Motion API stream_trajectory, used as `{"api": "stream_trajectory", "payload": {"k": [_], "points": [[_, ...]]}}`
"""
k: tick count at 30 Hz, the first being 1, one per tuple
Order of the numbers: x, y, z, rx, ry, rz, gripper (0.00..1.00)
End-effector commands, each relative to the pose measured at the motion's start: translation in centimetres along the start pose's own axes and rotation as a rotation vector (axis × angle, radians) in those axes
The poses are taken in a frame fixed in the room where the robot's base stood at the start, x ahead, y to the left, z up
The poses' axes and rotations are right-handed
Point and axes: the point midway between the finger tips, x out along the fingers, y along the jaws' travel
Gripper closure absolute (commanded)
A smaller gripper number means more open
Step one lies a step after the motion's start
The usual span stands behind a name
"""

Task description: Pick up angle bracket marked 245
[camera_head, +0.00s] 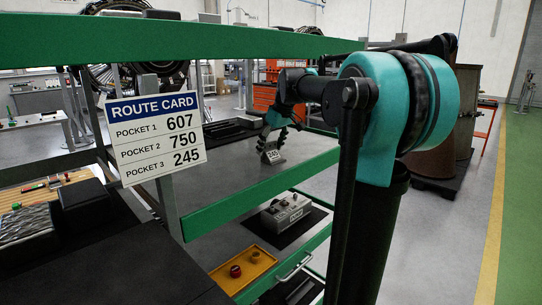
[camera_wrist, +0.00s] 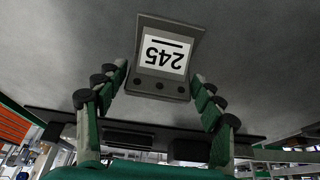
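The angle bracket marked 245 (camera_wrist: 160,87) is a grey metal piece with a white label and a row of dark holes. In the wrist view its label reads upside down, and it lies ahead between my fingertips. In the head view the bracket (camera_head: 272,158) stands on the grey shelf (camera_head: 240,178). My gripper (camera_head: 273,136) comes down from above, close over it. In the wrist view my gripper (camera_wrist: 158,76) has its green fingers spread, one on each side of the bracket. Whether the fingertips touch its edges is hard to tell.
A route card (camera_head: 153,138) hangs on the green-framed rack at left and lists pockets 607, 750 and 245. Green rails (camera_head: 255,192) edge the shelf. Below are a grey box (camera_head: 286,212) and a yellow tray (camera_head: 243,270) with round parts. Bare shelf surrounds the bracket.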

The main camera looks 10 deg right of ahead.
Motion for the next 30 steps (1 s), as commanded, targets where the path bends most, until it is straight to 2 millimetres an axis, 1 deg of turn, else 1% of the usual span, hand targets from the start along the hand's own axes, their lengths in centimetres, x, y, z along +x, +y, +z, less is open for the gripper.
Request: {"api": "stream_trajectory", "payload": {"k": [1, 6, 9, 18, 20, 24, 30], "points": [[0.0, 0.0, 0.0, 0.0, 0.0, 0.0, 0.42], [0.0, 0.0, 0.0, 0.0, 0.0, 0.0, 0.63], [0.0, 0.0, 0.0, 0.0, 0.0, 0.0, 0.73], [-0.2, 0.0, -0.1, 0.0, 0.0, 0.0, 0.73], [-0.5, 0.0, -0.2, 0.0, 0.0, 0.0, 0.73], [-1.7, 0.0, -0.6, 0.0, 0.003, 0.0, 0.73], [-1.7, 0.1, 0.3, 0.003, 0.137, 0.001, 0.73]]}}
